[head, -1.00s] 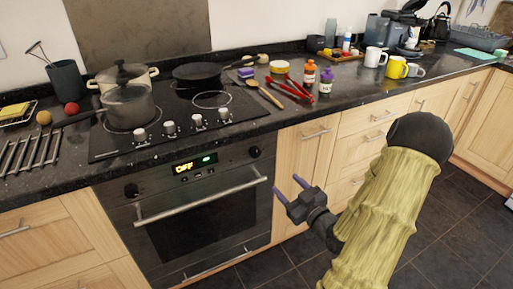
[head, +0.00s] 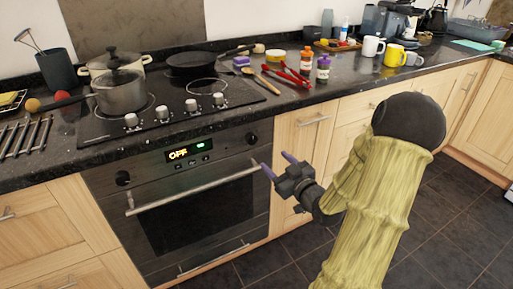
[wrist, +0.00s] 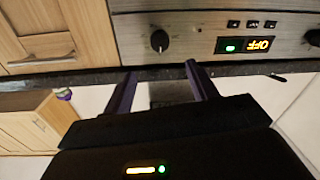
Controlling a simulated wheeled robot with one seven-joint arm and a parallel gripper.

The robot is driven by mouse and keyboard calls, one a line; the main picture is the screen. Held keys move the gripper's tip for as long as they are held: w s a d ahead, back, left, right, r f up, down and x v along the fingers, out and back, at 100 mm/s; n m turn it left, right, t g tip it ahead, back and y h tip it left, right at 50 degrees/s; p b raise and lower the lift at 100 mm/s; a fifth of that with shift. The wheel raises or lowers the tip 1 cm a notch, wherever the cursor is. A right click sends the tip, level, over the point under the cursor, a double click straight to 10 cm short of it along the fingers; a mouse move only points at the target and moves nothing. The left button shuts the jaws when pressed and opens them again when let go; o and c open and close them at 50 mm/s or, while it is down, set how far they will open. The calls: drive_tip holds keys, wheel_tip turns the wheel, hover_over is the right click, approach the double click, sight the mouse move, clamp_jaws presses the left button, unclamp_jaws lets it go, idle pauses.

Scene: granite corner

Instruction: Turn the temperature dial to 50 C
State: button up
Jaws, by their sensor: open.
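The oven front has two dark round dials: the right dial (head: 251,138) and the left dial (head: 122,179). I cannot tell by markings which is the temperature dial. The display (head: 190,151) between them reads OFF in orange beside a green light. My gripper (head: 277,164) is open and empty, its purple fingers pointing at the oven, just right of and below the right dial and apart from it. In the upside-down wrist view, the right dial (wrist: 159,40) shows beyond and between the fingertips (wrist: 160,72), its pointer line visible. The display (wrist: 246,45) is beside it.
The oven handle bar (head: 195,188) sticks out below the dials, close to my fingers. The counter edge (head: 150,152) overhangs above. Hob knobs (head: 191,105), pots and red-handled tools (head: 292,75) are on top. The floor in front is clear.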

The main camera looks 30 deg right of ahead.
sight(254, 140)
drive_tip(key=w, duration=0.8)
drive_tip(key=w+a+b, duration=0.1)
drive_tip(key=w, duration=0.3)
drive_tip(key=shift+a, duration=0.1)
drive_tip(key=c, duration=1)
drive_tip(key=shift+m+p, duration=0.3)
drive_tip(key=shift+m, duration=0.1)
drive_tip(key=m+p, duration=0.3)
drive_tip(key=m, duration=0.1)
drive_tip(key=shift+r, duration=0.1)
drive_tip(key=m+p, duration=0.1)
drive_tip(key=m, duration=0.1)
drive_tip(key=m+p, duration=0.1)
drive_tip(key=m, duration=0.1)
drive_tip(key=shift+m+t+h, duration=0.3)
drive_tip(key=shift+m, duration=0.1)
drive_tip(key=shift+m+p, duration=0.8)
drive_tip(key=shift+m, duration=0.5)
drive_tip(key=shift+f, duration=0.2)
